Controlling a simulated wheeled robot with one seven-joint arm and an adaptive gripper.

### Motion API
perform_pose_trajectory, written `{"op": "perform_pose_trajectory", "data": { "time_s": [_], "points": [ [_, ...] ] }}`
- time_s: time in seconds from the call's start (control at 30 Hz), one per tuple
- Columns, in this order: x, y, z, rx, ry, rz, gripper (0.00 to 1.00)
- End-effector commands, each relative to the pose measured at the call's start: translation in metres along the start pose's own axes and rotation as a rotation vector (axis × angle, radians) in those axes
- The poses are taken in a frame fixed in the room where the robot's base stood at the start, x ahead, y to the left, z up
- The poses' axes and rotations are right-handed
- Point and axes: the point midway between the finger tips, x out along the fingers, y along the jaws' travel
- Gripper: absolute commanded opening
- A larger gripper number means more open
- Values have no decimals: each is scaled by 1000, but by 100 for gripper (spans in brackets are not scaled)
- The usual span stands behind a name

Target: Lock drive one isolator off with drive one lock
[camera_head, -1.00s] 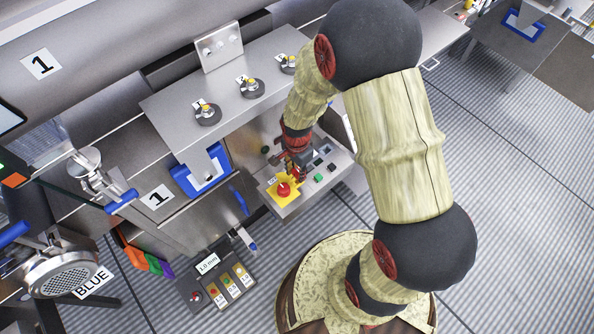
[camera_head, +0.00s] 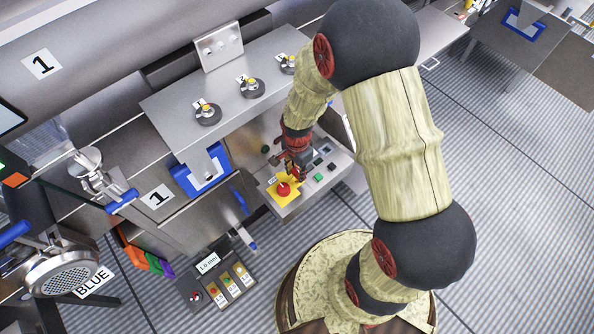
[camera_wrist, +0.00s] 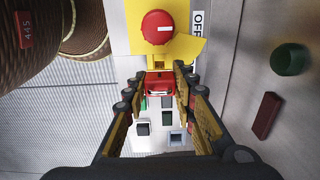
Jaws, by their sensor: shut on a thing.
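The isolator is a round red knob (camera_head: 284,189) on a yellow plate (camera_head: 270,196) at the near left end of a grey control panel. In the wrist view the red knob (camera_wrist: 158,27) and yellow plate (camera_wrist: 185,47) are at the top, beside a label reading OFF (camera_wrist: 198,22). My gripper (camera_wrist: 158,84) is shut on a small red lock (camera_wrist: 159,91), just below the plate. I cannot tell whether the lock's shackle passes through the plate. In the head view my gripper (camera_head: 297,163) is over the panel, and the lock is not clear there.
Green and black buttons (camera_head: 319,177) sit beside the isolator on the panel. A steel shelf (camera_head: 180,105) with several black dials is behind it. A box with coloured tags (camera_head: 222,283) stands at the front left. Open floor (camera_head: 520,240) lies to the right.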

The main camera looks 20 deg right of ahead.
Motion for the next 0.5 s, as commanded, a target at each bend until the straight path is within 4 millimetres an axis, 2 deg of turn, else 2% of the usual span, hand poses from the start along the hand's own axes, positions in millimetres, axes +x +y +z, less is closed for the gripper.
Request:
{"op": "perform_pose_trajectory", "data": {
  "time_s": [0.5],
  "points": [
    [12,0,0,0,0,0,0]
  ]
}}
